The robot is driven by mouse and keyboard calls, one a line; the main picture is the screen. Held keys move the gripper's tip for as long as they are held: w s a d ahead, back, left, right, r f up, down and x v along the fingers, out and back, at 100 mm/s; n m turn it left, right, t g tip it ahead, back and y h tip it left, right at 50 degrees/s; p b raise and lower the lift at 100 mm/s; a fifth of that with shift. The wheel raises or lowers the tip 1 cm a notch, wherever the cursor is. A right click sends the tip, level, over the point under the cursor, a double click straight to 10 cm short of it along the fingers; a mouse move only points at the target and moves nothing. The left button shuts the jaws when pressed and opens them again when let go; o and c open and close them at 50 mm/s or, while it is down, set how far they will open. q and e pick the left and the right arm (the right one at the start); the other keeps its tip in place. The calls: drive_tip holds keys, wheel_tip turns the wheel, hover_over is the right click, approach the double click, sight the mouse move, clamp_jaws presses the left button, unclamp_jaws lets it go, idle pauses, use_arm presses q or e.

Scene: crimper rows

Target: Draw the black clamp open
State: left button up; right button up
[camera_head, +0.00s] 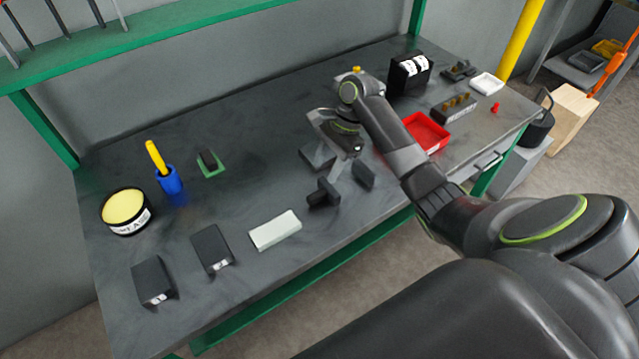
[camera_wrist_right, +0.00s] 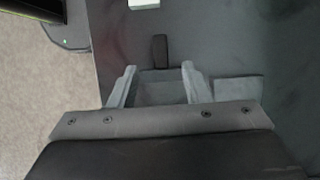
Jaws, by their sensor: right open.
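The black clamp (camera_head: 322,194) lies near the front edge of the table in the head view, a dark piece with a T-shaped bar. My right gripper (camera_head: 340,172) points down just behind it, fingers spread. In the right wrist view my right gripper (camera_wrist_right: 159,84) shows two grey fingers apart, with nothing clearly held between them. A short black bar (camera_wrist_right: 160,50), which looks like part of the clamp, stands just beyond the fingertips, apart from them. The gripper partly hides the area behind the clamp. My left gripper is not in view.
A pale block (camera_head: 275,230) lies left of the clamp. A red tray (camera_head: 428,132) stands to the right, behind my arm. The table's middle left is clear.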

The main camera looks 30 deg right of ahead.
drive_tip(key=v, duration=0.8)
drive_tip(key=shift+r+p, duration=0.15)
drive_tip(key=shift+p, duration=0.2)
